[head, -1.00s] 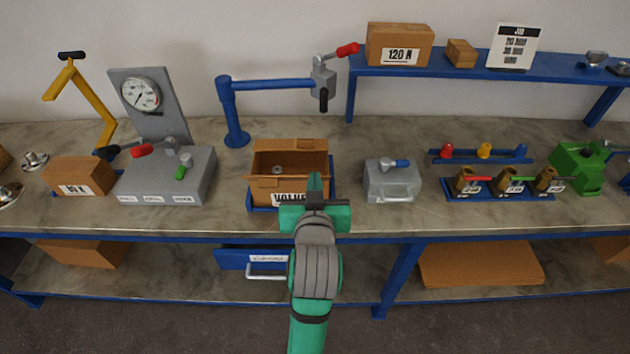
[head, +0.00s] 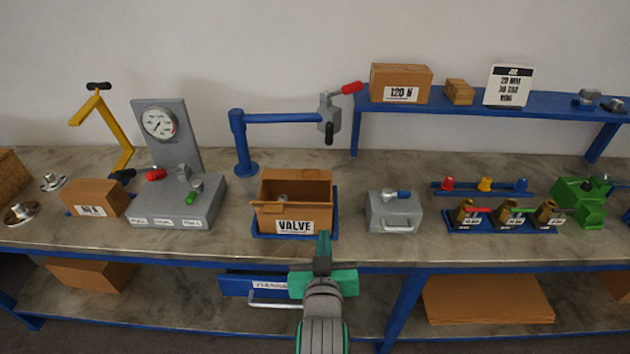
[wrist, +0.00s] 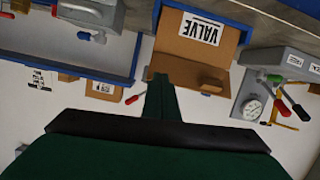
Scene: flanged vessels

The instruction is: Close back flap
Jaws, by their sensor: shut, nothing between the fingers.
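The brown cardboard box (head: 266,219) with the VALVE label stands on a blue tray (head: 336,228) on the bench. Its top is at least partly open, and a small grey item shows inside. A brown panel, seemingly the back flap (head: 297,176), stands up at the rear edge. My gripper (head: 323,242) is shut and empty, in front of the box's lower right front; I cannot tell whether it touches. In the wrist view the box (wrist: 172,47) appears upside down beyond my shut gripper (wrist: 158,98).
A grey gauge stand (head: 178,208) is left of the box, and a grey block with a handle (head: 394,213) is to its right. A blue post (head: 242,145) with a horizontal arm rises behind the box. A blue drawer (head: 250,285) sits below the bench.

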